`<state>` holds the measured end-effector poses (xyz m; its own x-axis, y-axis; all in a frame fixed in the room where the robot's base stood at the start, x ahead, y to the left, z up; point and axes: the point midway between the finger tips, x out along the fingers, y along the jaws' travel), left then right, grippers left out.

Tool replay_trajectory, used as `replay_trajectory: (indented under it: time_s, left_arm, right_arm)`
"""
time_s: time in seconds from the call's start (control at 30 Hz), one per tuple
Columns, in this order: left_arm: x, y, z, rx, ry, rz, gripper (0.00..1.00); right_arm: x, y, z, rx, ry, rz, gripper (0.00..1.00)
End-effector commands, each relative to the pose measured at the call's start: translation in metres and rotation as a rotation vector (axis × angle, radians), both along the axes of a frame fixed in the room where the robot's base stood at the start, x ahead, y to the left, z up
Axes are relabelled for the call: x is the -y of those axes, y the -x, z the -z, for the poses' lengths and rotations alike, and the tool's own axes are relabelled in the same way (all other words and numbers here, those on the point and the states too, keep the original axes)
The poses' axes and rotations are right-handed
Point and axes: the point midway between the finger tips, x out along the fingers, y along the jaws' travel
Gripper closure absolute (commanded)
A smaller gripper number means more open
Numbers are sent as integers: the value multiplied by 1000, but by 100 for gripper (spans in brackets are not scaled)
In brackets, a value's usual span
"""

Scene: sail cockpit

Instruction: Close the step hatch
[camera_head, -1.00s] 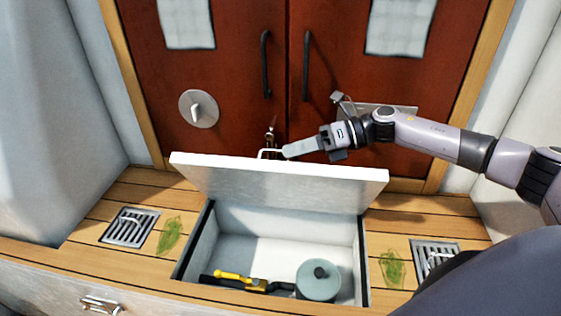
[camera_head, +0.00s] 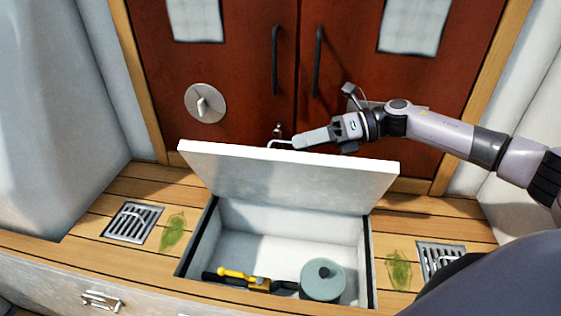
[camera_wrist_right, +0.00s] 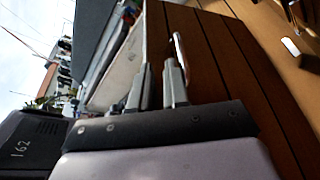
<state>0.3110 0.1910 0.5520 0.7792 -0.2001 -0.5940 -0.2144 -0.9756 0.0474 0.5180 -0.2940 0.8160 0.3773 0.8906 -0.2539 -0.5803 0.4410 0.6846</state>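The step hatch lid (camera_head: 290,180) is a pale panel tilted up over the open step compartment (camera_head: 290,225), with its underside facing me. A thin metal handle (camera_head: 280,143) shows just behind its top edge. My right gripper (camera_head: 297,141) is behind the lid's top edge, beside the handle. In the right wrist view its two fingers (camera_wrist_right: 158,85) are apart with a narrow gap. The handle (camera_wrist_right: 179,48) lies by the right-hand fingertip; I cannot tell whether it touches. The lid (camera_wrist_right: 118,75) is left of the fingers. My left gripper is not in view.
A grey-green pot (camera_head: 322,280) and a yellow-and-black tool (camera_head: 243,280) lie inside the compartment. Red-brown doors (camera_head: 240,80) with black handles stand close behind. Metal grates (camera_head: 134,222) and green patches lie on the wooden step at both sides.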

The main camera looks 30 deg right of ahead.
Motion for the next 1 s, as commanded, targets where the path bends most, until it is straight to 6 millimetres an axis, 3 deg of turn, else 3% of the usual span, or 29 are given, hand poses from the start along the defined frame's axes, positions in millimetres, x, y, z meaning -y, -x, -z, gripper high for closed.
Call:
replay_trajectory:
  time_s: [0.03,0.7,1.0]
  left_arm:
    - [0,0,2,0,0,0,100]
    - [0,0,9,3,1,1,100]
    - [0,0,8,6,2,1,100]
  right_arm:
    - [16,4,19,-32,37,20,64]
    - [58,19,3,-27,31,16,64]
    - [63,21,-2,-24,27,11,64]
